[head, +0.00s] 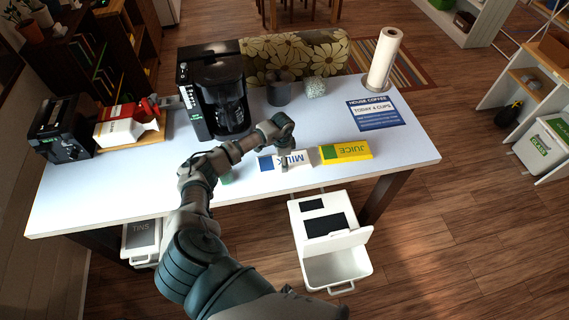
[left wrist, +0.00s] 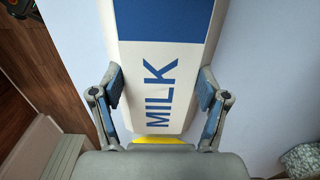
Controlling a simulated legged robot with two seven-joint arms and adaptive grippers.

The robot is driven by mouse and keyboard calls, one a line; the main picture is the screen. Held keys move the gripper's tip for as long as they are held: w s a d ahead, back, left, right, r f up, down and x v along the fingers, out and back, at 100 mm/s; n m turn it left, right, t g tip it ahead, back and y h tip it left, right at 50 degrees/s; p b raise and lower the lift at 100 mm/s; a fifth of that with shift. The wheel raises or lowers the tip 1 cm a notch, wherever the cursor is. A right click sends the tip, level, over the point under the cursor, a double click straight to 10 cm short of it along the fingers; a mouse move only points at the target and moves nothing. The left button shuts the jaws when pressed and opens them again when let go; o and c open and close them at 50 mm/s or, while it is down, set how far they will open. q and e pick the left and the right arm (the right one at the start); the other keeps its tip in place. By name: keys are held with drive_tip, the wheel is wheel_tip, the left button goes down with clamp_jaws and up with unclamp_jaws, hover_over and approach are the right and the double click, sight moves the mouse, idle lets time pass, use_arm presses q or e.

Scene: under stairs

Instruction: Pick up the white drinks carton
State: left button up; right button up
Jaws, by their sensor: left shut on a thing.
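The white drinks carton (head: 298,158), with a blue end and MILK on its side, lies on the white table. In the left wrist view the same carton (left wrist: 158,72) fills the space between the fingers. My left gripper (head: 284,162) is over the carton from above, with a finger on either side of it. In the left wrist view the gripper (left wrist: 161,92) is shut on the carton's sides. The wrist hides part of the carton in the head view. My right gripper is in neither view.
A yellow juice carton (head: 346,152) lies just right of the milk. A coffee machine (head: 215,92), a dark cup (head: 279,92), a paper roll (head: 384,58) and a blue-and-white sign (head: 376,114) stand or lie farther back. A white bin (head: 328,238) stands in front of the table.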

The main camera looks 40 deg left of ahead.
use_arm(q)
drive_tip(key=shift+a, duration=0.1)
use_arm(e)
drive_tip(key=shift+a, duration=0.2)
use_arm(q)
drive_tip(key=shift+r, duration=0.65)
drive_tip(key=shift+d+r+b, duration=0.2)
drive_tip(key=shift+r+b, duration=0.35)
drive_tip(key=shift+r, duration=0.5)
drive_tip(key=d, duration=0.3)
drive_tip(key=s+d+b, duration=0.1)
drive_tip(key=d, duration=0.3)
drive_tip(key=s+d+r, duration=0.1)
drive_tip(key=d, duration=0.3)
drive_tip(key=shift+s, duration=0.25)
drive_tip(key=d, duration=0.3)
drive_tip(key=s+d, duration=0.1)
drive_tip(key=shift+d+r, duration=0.2)
drive_tip(key=shift+r, duration=0.05)
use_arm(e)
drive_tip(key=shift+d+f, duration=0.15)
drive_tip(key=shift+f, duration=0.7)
